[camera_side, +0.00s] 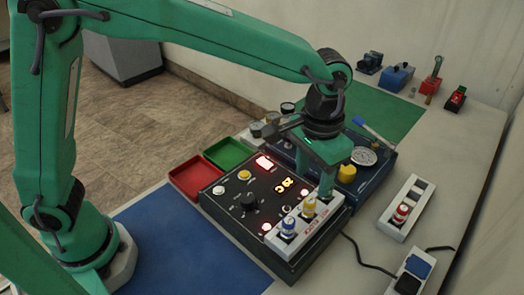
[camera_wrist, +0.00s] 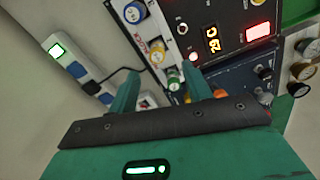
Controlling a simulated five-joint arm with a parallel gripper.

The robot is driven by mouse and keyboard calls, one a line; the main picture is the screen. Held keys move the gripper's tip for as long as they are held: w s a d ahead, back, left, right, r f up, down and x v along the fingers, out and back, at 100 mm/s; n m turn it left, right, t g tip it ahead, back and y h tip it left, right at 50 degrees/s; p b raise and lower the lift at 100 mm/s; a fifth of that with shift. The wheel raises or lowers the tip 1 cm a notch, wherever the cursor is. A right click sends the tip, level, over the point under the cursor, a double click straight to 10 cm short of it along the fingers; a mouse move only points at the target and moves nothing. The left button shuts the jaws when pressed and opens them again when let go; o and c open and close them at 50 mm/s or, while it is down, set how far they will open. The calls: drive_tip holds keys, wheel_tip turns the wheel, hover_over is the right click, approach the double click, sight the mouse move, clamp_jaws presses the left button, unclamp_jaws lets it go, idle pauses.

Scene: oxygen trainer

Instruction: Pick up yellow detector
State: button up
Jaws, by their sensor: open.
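The yellow detector (camera_side: 309,207) stands upright in a white rack on the front right of the black control box (camera_side: 248,218). It also shows in the wrist view (camera_wrist: 156,51). A blue-topped detector (camera_side: 288,225) stands beside it in the same rack. A green-topped one (camera_wrist: 173,79) is on its other side. My gripper (camera_side: 327,188) is open, fingers pointing down, at the green-topped end of the rack, just past the yellow detector. In the wrist view my fingertips (camera_wrist: 160,71) lie apart either side of the green-topped one; the yellow detector is just beyond them. I see no grip on anything.
A dark blue unit (camera_side: 378,172) with a yellow knob (camera_side: 347,173) stands close behind my gripper. A white strip with a red-topped piece (camera_side: 400,213) lies to the right. Red (camera_side: 193,182) and green (camera_side: 228,153) trays lie left. The blue mat (camera_side: 180,245) is clear.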

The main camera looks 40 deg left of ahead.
sight(310, 200)
drive_tip(key=shift+d+f, duration=0.15)
drive_tip(key=shift+d, duration=0.1)
drive_tip(key=shift+f, duration=1.3)
drive_tip(key=shift+s+f, duration=0.1)
drive_tip(key=shift+f, duration=2.5)
clamp_jaws()
drive_tip(key=shift+r, duration=0.1)
